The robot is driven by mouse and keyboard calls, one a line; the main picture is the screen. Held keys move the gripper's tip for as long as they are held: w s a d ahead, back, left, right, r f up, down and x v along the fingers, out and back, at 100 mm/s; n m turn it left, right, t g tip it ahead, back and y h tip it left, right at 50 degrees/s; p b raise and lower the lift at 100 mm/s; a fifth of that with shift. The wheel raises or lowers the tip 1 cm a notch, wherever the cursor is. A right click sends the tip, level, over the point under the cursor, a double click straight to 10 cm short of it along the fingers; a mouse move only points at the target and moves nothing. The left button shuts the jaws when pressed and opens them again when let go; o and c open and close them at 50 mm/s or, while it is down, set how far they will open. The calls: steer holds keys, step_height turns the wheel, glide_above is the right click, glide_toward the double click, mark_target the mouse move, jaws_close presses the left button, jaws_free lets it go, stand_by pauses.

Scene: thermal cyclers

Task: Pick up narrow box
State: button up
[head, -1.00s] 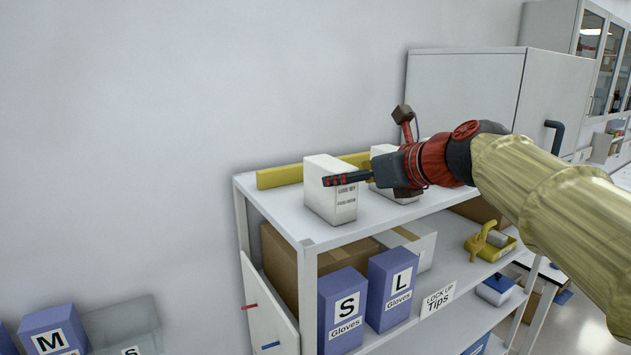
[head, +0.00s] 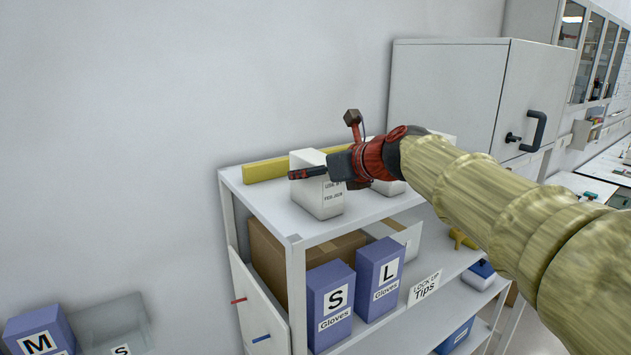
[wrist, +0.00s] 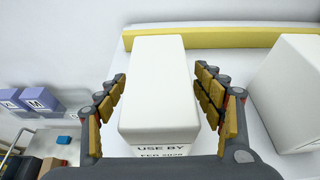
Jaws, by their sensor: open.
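A narrow white box (head: 318,200) stands on the top shelf near its left end. In the wrist view the narrow box (wrist: 158,85) shows its plain top and a front face printed "USE BY". My gripper (head: 310,173) is at this box in the head view. In the wrist view my gripper (wrist: 160,95) is open, with one finger on each side of the box. The lower part of the box's front is cut off by the gripper body in the wrist view.
A second white box (wrist: 290,92) stands to the right on the shelf (head: 262,205). A yellow bar (head: 264,170) lies along the back. Purple glove boxes (head: 330,300) stand on the shelf below. A grey cabinet (head: 450,100) stands behind right.

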steer(key=shift+s+d+r, duration=0.1)
steer(key=shift+s, duration=0.1)
steer(key=shift+c, duration=0.4)
steer(key=shift+w, duration=0.1)
steer(key=c, duration=1.4)
steer(key=shift+r, duration=0.1)
